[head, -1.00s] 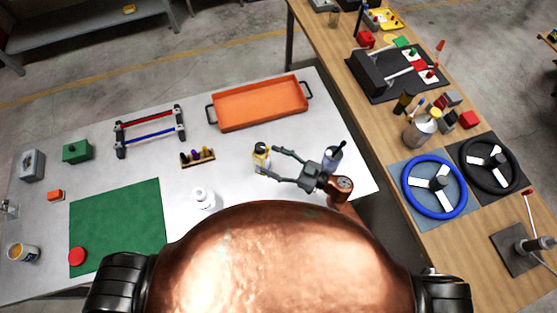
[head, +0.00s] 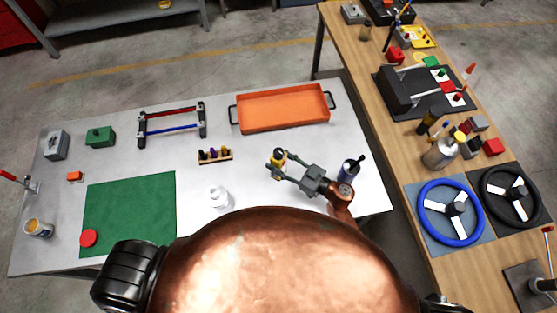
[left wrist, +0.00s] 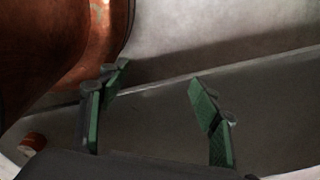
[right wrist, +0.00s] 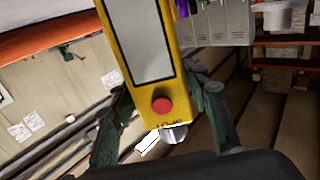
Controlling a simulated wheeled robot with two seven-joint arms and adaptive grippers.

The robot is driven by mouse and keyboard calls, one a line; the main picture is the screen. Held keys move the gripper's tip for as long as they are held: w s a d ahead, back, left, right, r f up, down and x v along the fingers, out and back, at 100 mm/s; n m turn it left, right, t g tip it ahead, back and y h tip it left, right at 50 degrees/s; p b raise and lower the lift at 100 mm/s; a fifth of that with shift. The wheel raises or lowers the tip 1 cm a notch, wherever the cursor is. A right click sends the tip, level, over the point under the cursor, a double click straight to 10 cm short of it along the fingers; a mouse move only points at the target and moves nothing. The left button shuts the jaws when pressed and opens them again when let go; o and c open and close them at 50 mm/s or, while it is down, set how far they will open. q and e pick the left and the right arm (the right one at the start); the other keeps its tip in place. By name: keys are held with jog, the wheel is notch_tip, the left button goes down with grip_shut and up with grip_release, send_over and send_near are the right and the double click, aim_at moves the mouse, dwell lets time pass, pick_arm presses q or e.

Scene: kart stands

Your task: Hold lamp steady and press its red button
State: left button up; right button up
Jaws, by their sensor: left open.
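The lamp is a yellow work light with a pale panel and a black top (head: 278,158). In the right wrist view the lamp (right wrist: 150,50) shows its red button (right wrist: 162,105) below the panel, facing the camera. My right gripper (head: 281,165) is shut on the lamp, with one finger against each side (right wrist: 158,85). It is at the lamp over the grey table. My left gripper (left wrist: 153,95) is open and empty in the left wrist view, apart from the lamp. It does not show in the head view.
An orange tray (head: 283,108) lies behind. A green mat (head: 130,215) lies left. A wooden bench (head: 400,190) borders the right.

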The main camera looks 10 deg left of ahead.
pick_arm(q)
jog(key=shift+w, duration=0.2)
jog(key=shift+c, duration=0.4)
pick_arm(e)
jog(key=c, duration=1)
pick_arm(q)
grip_shut()
dwell(2.0)
